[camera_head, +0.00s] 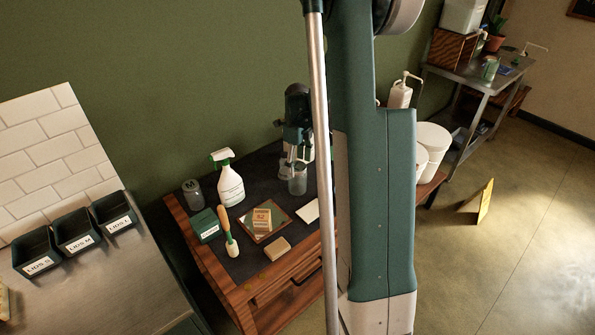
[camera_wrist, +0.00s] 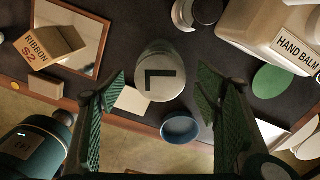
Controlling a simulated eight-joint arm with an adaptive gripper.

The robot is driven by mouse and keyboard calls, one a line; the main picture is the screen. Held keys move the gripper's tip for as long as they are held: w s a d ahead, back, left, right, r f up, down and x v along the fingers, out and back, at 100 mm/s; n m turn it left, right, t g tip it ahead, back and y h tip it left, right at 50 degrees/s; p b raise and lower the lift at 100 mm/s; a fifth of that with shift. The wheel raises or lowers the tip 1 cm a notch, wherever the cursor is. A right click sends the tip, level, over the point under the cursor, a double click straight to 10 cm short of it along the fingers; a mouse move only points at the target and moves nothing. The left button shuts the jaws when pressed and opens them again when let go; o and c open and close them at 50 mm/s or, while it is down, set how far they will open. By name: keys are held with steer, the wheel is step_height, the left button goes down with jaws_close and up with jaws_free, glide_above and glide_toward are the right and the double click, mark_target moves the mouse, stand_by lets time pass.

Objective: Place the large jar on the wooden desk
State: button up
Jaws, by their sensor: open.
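The large jar shows from above in the wrist view as a round, pale lid with a dark L (camera_wrist: 160,72). It appears to stand upright on the dark top of the wooden desk (camera_head: 257,185). In the head view a greyish jar (camera_head: 298,183) shows just under my gripper (camera_head: 297,160). In the wrist view my gripper (camera_wrist: 163,85) is open, with one green ridged finger on each side of the jar and gaps between. A smaller jar marked M (camera_head: 192,193) stands at the desk's left back.
A spray bottle (camera_head: 229,180), brush (camera_head: 228,232), green box (camera_head: 206,225) and framed tray with a box (camera_head: 262,218) crowd the desk's left. A hand balm bottle (camera_wrist: 275,28) and blue round cup (camera_wrist: 180,128) stand close to the jar. White buckets (camera_head: 433,143) are at right.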

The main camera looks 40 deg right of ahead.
steer(key=shift+r, duration=2)
steer(key=shift+a, duration=0.1)
steer(key=shift+a+r, duration=0.2)
steer(key=shift+r, duration=0.1)
steer(key=s+a+r+n+t, duration=0.1)
steer(key=s+a+r+n, duration=0.2)
steer(key=a+r+n, duration=0.3)
steer(key=s+a+r+n+t+h, duration=0.1)
steer(key=s+a+r+n, duration=0.3)
steer(key=a, duration=0.4)
steer(key=s+a+r+n+t, duration=0.1)
steer(key=a+r+n, duration=0.4)
steer(key=a+r, duration=0.15)
steer(key=s+a+r+n+t+y, duration=0.1)
steer(key=s+a+n+t, duration=0.3)
steer(key=s+a+n, duration=1.2)
steer(key=shift+s+a+r+n, duration=0.3)
steer(key=shift+s+a+r, duration=0.15)
steer(key=shift+s+a, duration=0.2)
